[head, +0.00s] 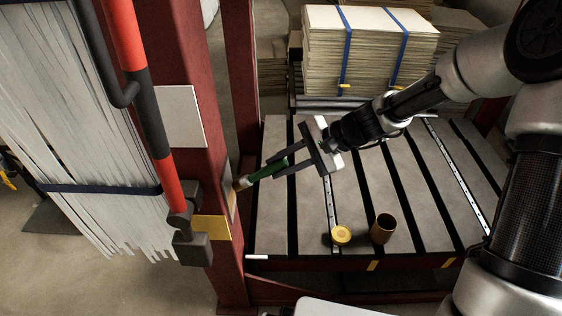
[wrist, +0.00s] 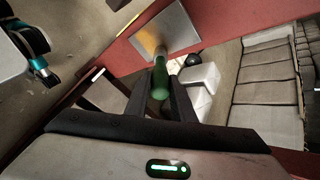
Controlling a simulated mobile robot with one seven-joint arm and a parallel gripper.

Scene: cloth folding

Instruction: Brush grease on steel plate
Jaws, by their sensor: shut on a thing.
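My gripper (head: 280,163) is shut on the green handle of a brush (head: 265,172), above the left side of the slatted table. The brush points left, with its pale bristle end at a steel plate (head: 231,189) on the side of the red post. In the wrist view the green handle (wrist: 160,82) sits between my fingers and the plate (wrist: 165,30) is straight ahead. The bristles look very close to the plate; I cannot tell whether they touch. A brown open can (head: 383,227) stands on the table beside a round yellow lid (head: 341,234).
The red post (head: 190,60) rises at the table's left edge. A red and black bar (head: 155,130) and hanging white strips (head: 85,120) are left of it. Strapped stacks of sheets (head: 368,45) stand behind the grey table (head: 400,180). The table's middle is clear.

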